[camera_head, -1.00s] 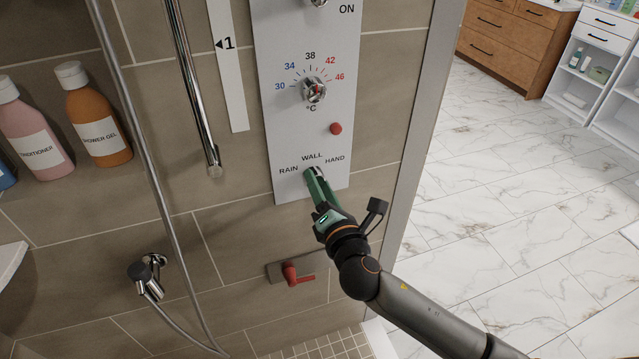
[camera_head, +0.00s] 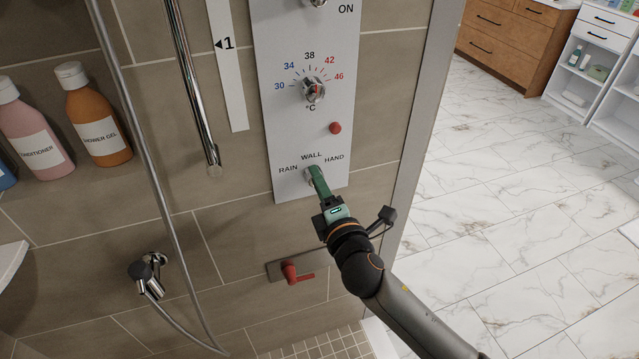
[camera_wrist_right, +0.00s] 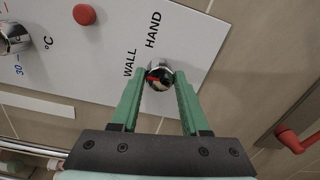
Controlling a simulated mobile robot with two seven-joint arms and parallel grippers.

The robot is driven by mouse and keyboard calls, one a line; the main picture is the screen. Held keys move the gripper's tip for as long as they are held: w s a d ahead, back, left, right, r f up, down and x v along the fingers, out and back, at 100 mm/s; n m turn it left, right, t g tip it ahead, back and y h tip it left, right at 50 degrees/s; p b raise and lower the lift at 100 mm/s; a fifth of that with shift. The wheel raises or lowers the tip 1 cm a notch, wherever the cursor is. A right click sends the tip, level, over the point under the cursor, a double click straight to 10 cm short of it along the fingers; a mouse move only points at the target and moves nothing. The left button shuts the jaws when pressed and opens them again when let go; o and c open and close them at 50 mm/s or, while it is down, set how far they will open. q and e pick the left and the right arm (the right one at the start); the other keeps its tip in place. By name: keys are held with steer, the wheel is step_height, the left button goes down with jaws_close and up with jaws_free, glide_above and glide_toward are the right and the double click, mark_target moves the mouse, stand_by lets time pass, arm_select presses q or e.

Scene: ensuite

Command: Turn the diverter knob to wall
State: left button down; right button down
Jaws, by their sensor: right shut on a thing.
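The diverter knob (camera_head: 309,175) is a small chrome knob low on the grey control panel (camera_head: 299,140), below the labels RAIN, WALL and HAND. My right gripper (camera_head: 317,183) is shut on it, with its green fingers partly hiding it in the head view. In the right wrist view the knob (camera_wrist_right: 158,79) sits between the two fingertips of the gripper (camera_wrist_right: 160,84). Its red mark points left in that view, roughly towards the WALL label (camera_wrist_right: 130,62). The RAIN label is not visible there. My left gripper is not in view.
A red lever (camera_head: 292,273) on a plate is below the gripper. The temperature knob (camera_head: 313,90) and a red button (camera_head: 336,128) are above. A hose (camera_head: 145,160) and bottles (camera_head: 97,115) are at left. Open marble floor (camera_head: 490,190) lies right of the wall edge.

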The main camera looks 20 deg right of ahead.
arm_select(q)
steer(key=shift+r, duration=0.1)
arm_select(e)
steer(key=shift+r, duration=0.1)
steer(key=shift+c, duration=2)
jaws_free()
